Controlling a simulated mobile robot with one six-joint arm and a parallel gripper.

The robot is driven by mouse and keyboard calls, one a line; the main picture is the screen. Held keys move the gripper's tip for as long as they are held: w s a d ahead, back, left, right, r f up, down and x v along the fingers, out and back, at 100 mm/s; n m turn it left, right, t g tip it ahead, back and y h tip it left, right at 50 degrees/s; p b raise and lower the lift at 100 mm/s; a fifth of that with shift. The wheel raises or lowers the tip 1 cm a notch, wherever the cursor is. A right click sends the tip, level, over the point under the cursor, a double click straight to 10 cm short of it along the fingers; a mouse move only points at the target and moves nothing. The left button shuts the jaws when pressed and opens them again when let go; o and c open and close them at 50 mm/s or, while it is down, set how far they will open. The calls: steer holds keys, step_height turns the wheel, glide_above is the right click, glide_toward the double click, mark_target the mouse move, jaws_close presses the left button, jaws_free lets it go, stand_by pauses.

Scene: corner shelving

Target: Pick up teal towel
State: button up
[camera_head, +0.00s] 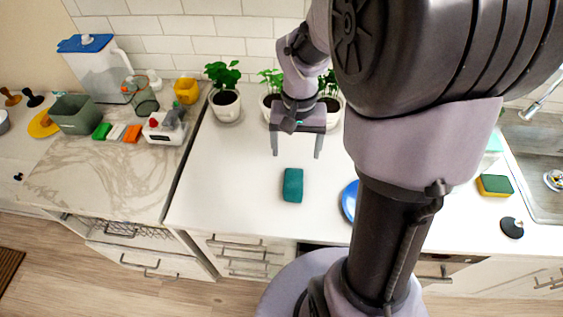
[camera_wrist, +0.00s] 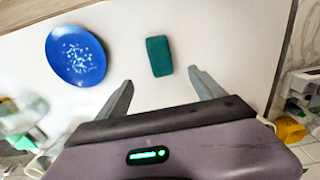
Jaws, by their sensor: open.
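The teal towel (camera_head: 293,185) is a small folded block lying flat on the white counter, in front of the potted plants. It also shows in the wrist view (camera_wrist: 159,56), just beyond and between my fingertips, nearer the right finger. My gripper (camera_head: 297,155) is open and empty above the counter, behind the towel in the head view. Its two fingers also show in the wrist view (camera_wrist: 160,76), apart, with nothing between them. The towel is fully visible and apart from the fingers.
A blue plate (camera_wrist: 76,55) with white bits on it lies beside the towel; my arm partly hides it in the head view. Potted plants (camera_head: 226,103) stand along the wall. A green-yellow sponge (camera_head: 495,186) lies by the sink (camera_head: 540,150). The counter around the towel is clear.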

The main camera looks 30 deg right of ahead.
mark_target(294, 178)
steer(key=f+b, duration=0.5)
steer(key=f, duration=0.9)
steer(key=shift+w+f, duration=0.2)
steer(key=shift+r, duration=0.15)
steer(key=shift+c, duration=0.2)
steer(key=c, duration=1.4)
steer(key=shift+r, duration=0.15)
